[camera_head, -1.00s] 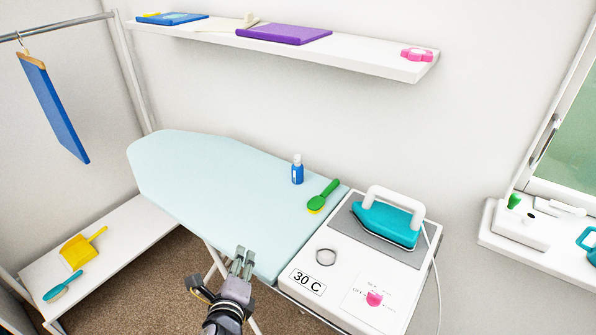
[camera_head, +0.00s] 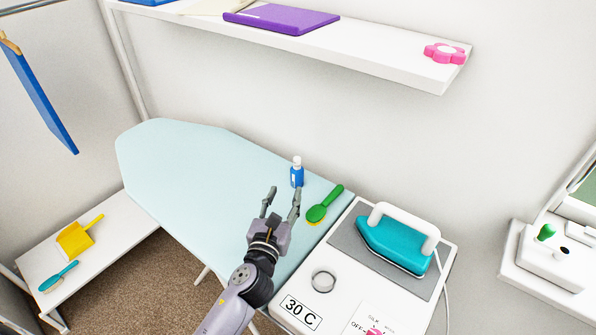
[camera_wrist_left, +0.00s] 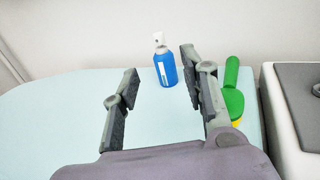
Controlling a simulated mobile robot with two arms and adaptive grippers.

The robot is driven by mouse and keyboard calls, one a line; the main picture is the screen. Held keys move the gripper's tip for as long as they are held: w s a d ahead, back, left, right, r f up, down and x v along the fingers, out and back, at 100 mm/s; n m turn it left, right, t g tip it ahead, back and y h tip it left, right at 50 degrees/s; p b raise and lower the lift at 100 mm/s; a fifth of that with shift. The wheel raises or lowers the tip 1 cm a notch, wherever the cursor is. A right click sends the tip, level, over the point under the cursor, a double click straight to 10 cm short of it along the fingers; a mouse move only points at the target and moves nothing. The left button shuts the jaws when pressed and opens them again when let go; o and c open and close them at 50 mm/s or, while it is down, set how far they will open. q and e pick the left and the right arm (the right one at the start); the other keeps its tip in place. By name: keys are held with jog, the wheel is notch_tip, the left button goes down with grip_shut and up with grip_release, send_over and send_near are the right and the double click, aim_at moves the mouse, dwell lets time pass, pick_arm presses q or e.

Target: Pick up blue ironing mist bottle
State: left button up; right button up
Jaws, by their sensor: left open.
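The blue ironing mist bottle (camera_head: 297,177) stands upright on the light blue ironing board (camera_head: 190,170), near its back edge. It has a white top. In the left wrist view the bottle (camera_wrist_left: 165,68) is ahead of the fingertips, between them but closer to the right finger. My left gripper (camera_head: 283,191) is open and empty over the board, just in front of the bottle. In the head view its right fingertip slightly overlaps the bottle's lower edge; I cannot tell whether they touch. My right gripper is not in view.
A green brush (camera_head: 325,205) lies right of the bottle, close to the gripper's right finger. The teal iron (camera_head: 392,243) and a metal ring (camera_head: 323,281) are on the white unit further right. The wall shelf (camera_head: 400,62) overhangs behind. The board's left part is clear.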

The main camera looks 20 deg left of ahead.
pick_arm(q)
send_near(296, 165)
jog(key=w, duration=0.3)
jog(key=shift+w+r, duration=0.2)
jog(key=w, duration=0.3)
jog(key=shift+a+p, duration=0.15)
jog(key=shift+p, duration=0.15)
jog(key=w, duration=0.3)
jog(key=shift+w+a, duration=0.15)
jog(key=shift+w, duration=0.1)
jog(key=shift+w+f, duration=0.15)
jog(key=shift+w, duration=0.4)
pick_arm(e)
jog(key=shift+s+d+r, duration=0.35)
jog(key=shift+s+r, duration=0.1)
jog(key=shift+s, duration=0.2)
pick_arm(q)
jog(key=shift+c, duration=0.4)
